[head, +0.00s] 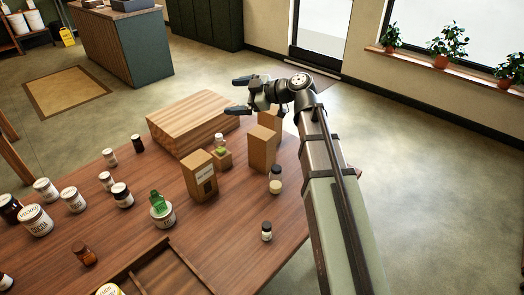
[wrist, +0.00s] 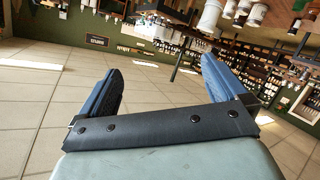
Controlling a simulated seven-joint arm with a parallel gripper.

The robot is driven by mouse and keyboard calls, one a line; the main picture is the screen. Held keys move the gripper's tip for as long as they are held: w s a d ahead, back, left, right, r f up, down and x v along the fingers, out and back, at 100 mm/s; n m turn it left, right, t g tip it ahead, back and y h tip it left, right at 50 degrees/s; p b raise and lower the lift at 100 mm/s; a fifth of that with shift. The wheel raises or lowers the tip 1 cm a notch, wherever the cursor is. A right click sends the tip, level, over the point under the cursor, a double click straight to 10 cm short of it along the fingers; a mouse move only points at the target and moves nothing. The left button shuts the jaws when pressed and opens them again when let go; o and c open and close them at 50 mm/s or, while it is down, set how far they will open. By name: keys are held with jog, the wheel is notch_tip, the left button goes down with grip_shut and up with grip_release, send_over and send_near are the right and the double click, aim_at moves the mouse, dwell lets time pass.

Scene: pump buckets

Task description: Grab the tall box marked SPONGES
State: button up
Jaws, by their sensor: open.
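A tall brown box (head: 199,177) with a dark patch and small lettering on its front stands upright on the wooden table (head: 235,222) in the head view. The lettering is too small to read. Two more plain brown boxes stand behind it to the right, a nearer one (head: 261,150) and a farther one (head: 270,121), with no readable marking. My gripper (head: 238,96) is open and empty, raised above the far side of the table, beyond the boxes. In the wrist view its two blue fingers (wrist: 160,66) are spread apart with nothing between them; none of these boxes can be made out there.
A large wooden block (head: 192,122) lies at the table's far edge. A green bottle (head: 157,202), several jars and a wooden tray (head: 160,268) occupy the left and front. The right front is mostly clear.

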jog(key=w+d+h, duration=0.2)
jog(key=w+h, duration=0.1)
jog(key=m+g+h, duration=0.3)
jog(key=m+h, duration=0.4)
jog(key=m, duration=0.2)
send_near(262, 132)
jog(key=x, duration=0.7)
jog(key=shift+w+a+r, duration=0.1)
jog(key=shift+w+a, duration=0.05)
jog(key=shift+w, duration=0.15)
jog(key=shift+a+f, duration=0.1)
jog(key=shift+f, duration=0.55)
jog(key=shift+w+a+f+t, duration=0.1)
jog(key=shift+a+f, duration=0.05)
jog(key=shift+f, duration=0.5)
jog(key=shift+w+a+f+t, duration=0.1)
jog(key=shift+a+f, duration=0.1)
jog(key=shift+f, duration=0.4)
jog(key=shift+a+f+t, duration=0.1)
jog(key=shift+a+f, duration=0.05)
jog(key=shift+f, duration=0.5)
jog(key=c, duration=1.7)
